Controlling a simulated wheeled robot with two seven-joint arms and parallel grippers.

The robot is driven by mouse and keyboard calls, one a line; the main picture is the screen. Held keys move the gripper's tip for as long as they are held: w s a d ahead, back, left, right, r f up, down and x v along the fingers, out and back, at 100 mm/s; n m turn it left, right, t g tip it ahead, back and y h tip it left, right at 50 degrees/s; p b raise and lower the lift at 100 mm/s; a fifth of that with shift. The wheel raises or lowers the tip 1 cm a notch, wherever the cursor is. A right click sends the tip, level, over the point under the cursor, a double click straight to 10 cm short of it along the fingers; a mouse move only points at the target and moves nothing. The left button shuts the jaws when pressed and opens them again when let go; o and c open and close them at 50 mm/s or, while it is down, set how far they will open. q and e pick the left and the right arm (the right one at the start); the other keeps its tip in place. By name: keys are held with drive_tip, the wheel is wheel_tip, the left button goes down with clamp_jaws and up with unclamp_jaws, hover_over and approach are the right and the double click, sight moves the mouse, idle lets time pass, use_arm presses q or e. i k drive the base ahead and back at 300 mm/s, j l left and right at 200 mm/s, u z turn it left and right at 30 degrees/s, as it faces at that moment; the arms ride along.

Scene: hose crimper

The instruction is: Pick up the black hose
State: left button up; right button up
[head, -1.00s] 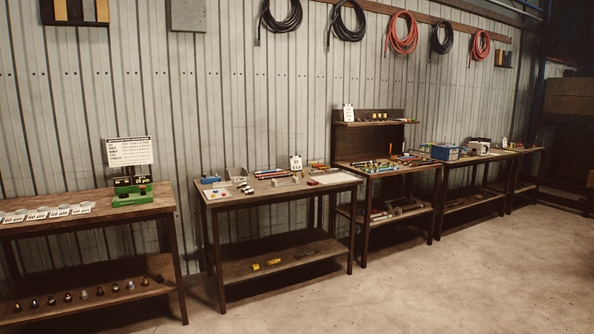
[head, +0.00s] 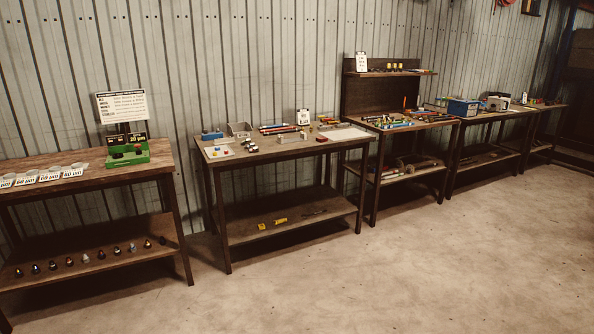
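Neither of my grippers is in the head view. No black hose can be clearly made out now. Short dark and red rod-like pieces (head: 279,128) lie at the back of the second table (head: 350,143), too small to tell whether one is a hose. A piece of a red coil (head: 505,2) shows at the top right edge, cut off by the frame.
A green device (head: 127,154) and a sign (head: 122,106) stand on the left table (head: 85,176). A table with a raised back shelf (head: 385,73) stands right of centre, with further tables beyond. The concrete floor (head: 430,270) in front is clear.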

sight(282, 132)
drive_tip(key=i+u, duration=0.4)
drive_tip(key=i, duration=2.05)
drive_tip(key=i+z, duration=0.1)
drive_tip(key=i, duration=0.35)
drive_tip(key=i+j+z, duration=0.1)
drive_tip(key=i, duration=0.35)
drive_tip(key=i+j+z, duration=0.1)
drive_tip(key=i, duration=0.35)
drive_tip(key=i+j+z, duration=0.1)
drive_tip(key=i+j, duration=0.15)
drive_tip(key=i, duration=0.15)
